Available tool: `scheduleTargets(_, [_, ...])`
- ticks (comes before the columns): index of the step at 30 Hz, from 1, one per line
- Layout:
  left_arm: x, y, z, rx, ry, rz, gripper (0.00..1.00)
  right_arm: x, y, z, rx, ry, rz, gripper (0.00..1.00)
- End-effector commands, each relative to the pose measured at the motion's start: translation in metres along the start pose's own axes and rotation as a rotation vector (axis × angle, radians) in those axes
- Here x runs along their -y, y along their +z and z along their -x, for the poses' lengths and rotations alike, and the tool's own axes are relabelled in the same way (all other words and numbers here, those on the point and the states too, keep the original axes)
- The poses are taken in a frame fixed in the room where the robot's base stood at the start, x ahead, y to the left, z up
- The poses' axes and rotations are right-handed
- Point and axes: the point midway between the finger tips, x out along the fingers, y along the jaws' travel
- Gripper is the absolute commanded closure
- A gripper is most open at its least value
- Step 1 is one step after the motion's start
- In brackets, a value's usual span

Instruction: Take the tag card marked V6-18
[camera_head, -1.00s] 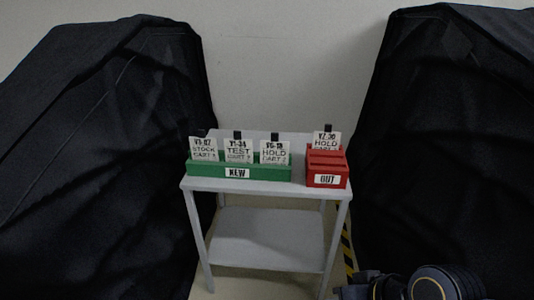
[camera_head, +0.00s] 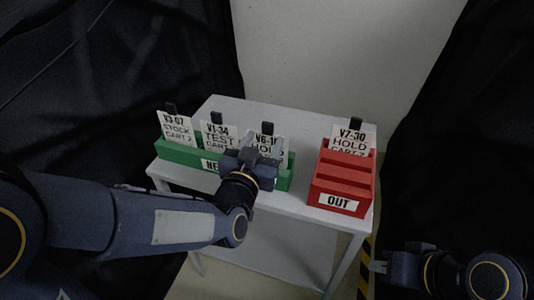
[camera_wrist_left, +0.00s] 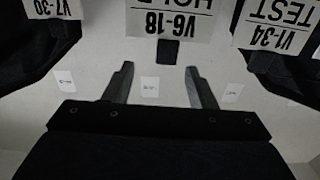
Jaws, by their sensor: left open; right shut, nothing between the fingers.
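The tag card V6-18 (camera_head: 266,142), a white HOLD card with a black top tab, stands in the green NEW rack (camera_head: 180,153). My left gripper (camera_head: 256,155) is in front of it in the head view and hides part of it. In the left wrist view the card (camera_wrist_left: 170,18) is upside down at the top. Its black tab (camera_wrist_left: 168,52) lies between the lines of my open left fingers (camera_wrist_left: 160,72), just past their tips; nothing is held. My right gripper (camera_head: 379,265) is shut and empty at the lower right, away from the table.
Cards V1-34 (camera_head: 218,136) and V3-07 (camera_head: 176,128) stand left of V6-18 in the green rack. Card V7-30 (camera_head: 350,141) stands in the red OUT rack (camera_head: 341,200) on the right. The grey table (camera_head: 300,122) is bare behind the racks. Black covers (camera_head: 450,110) flank it.

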Motion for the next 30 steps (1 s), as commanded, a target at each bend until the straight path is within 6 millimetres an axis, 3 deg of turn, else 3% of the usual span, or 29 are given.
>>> scheduleTargets(12, [0.007, -0.005, -0.056, 0.002, 0.0, 0.0, 0.49, 0.003, -0.003, 0.007, 0.0, 0.0, 0.0, 1.0])
scheduleTargets(22, [0.007, -0.004, -0.065, 0.003, 0.0, 0.003, 0.49, 0.003, -0.004, 0.007, 0.0, 0.0, 0.0, 1.0])
scheduleTargets(30, [0.007, -0.004, -0.065, 0.003, 0.0, 0.003, 0.82, 0.003, -0.004, 0.007, 0.0, 0.0, 0.0, 1.0])
